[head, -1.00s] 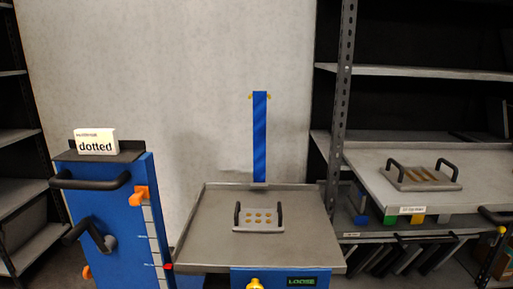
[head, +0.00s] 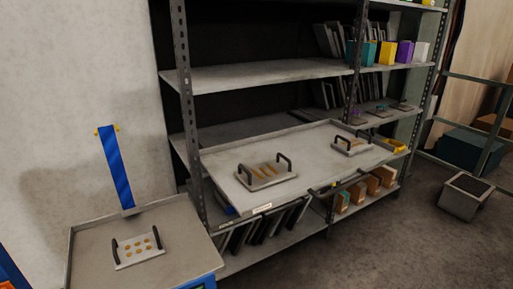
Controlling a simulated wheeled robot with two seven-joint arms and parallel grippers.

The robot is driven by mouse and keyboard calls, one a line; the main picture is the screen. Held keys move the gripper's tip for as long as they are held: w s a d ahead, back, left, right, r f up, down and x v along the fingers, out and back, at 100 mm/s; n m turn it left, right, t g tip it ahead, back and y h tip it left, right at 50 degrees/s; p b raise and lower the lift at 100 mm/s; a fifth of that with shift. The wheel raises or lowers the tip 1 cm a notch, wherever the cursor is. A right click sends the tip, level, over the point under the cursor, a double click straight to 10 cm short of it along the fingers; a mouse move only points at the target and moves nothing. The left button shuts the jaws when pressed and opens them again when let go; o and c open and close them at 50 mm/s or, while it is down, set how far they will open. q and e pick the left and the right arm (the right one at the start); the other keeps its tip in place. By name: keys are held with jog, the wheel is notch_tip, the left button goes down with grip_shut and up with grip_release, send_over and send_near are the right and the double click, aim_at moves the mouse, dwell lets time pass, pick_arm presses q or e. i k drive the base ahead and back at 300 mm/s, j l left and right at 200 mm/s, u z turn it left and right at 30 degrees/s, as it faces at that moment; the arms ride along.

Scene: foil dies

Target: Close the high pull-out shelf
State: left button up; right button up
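The pull-out shelf (head: 225,172) sticks out from the metal rack, well beyond the uprights. It is a grey tray with a low rim and a small white label on its front edge. A dark bar handle (head: 337,184) shows along its front edge. Two foil dies lie on it: one with slanted gold bars (head: 267,177) and two black handles at the left, and a smaller one (head: 352,146) at the right. Neither of my grippers shows in the head view.
A grey table (head: 90,247) at lower left holds a die with gold dots (head: 138,252); a blue strap (head: 115,170) stands behind it. The rack (head: 185,100) has fixed shelves with dark upright plates and coloured boxes. A grey bin (head: 466,196) stands at right. Floor in front is free.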

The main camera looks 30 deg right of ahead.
aim_at(316, 165)
jog(key=z, duration=1.6)
